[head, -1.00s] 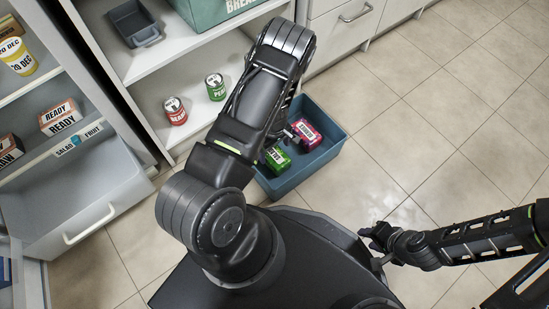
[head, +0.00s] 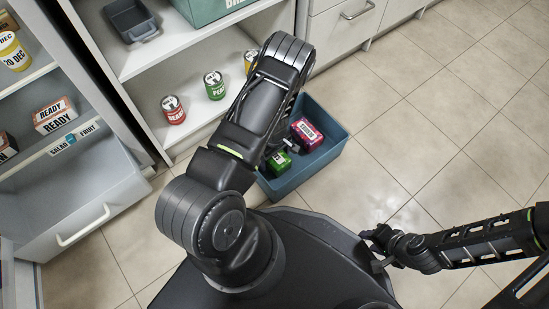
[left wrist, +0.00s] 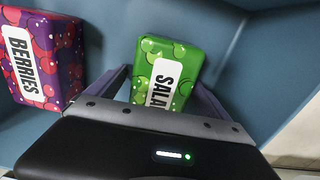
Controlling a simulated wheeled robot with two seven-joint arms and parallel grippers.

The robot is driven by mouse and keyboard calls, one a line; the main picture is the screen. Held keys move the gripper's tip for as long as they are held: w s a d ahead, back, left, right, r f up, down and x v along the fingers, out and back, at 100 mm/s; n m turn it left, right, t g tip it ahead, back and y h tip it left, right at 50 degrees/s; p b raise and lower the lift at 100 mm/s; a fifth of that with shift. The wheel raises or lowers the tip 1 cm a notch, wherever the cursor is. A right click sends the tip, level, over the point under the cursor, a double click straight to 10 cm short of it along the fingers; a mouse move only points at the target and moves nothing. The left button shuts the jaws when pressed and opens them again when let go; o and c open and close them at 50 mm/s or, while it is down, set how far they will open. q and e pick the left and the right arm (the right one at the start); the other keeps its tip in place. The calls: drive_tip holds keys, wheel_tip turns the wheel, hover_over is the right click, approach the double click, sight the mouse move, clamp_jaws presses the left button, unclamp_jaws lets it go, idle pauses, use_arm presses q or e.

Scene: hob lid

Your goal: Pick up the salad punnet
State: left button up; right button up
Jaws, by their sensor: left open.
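The green salad punnet (head: 280,163) lies in a blue bin (head: 296,181) on the floor. The left wrist view shows the punnet (left wrist: 168,70) between the two fingers of my left gripper (left wrist: 162,82), with its near end hidden by the gripper body. The fingers are open, one on each side of it; I cannot tell whether they touch it. In the head view my left gripper (head: 289,143) reaches down into the bin, partly hidden by my arm. My right gripper (head: 376,240) is low at the right, away from the bin; its jaw state is unclear.
A red berries punnet (head: 306,134) shares the bin, left of the salad in the left wrist view (left wrist: 40,55). Cans (head: 214,86) stand on a shelf behind. An open drawer (head: 81,205) juts out at the left. Tiled floor (head: 440,120) is clear at the right.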

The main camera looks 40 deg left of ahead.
idle(0.4)
use_arm(q)
drive_tip(key=c, duration=1.7)
